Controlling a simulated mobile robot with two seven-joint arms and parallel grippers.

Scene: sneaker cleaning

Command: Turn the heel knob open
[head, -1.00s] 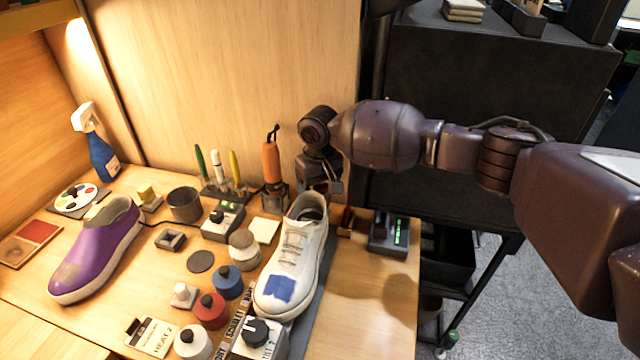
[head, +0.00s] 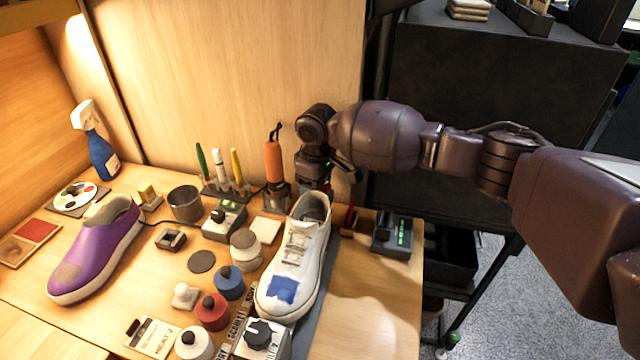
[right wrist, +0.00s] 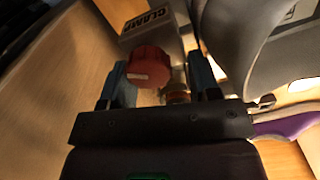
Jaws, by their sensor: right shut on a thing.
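The heel knob, a round red knob (right wrist: 150,67), sits between the fingers of my right gripper (right wrist: 165,82) in the right wrist view. My right gripper is shut on it. A grey block (right wrist: 150,28) marked CLAMP is just beyond the knob. In the head view, my right gripper (head: 312,190) is down behind the heel of the white sneaker (head: 297,258), and its fingertips are hidden. The sneaker lies with its blue-patched toe toward me. My left gripper is not in view.
A small red piece (head: 349,221) and a dark box with a green display (head: 394,235) stand right of the heel. An orange-handled tool (head: 273,165) stands close left of my gripper. Several jars and a purple shoe (head: 95,250) fill the left. The table's right front is clear.

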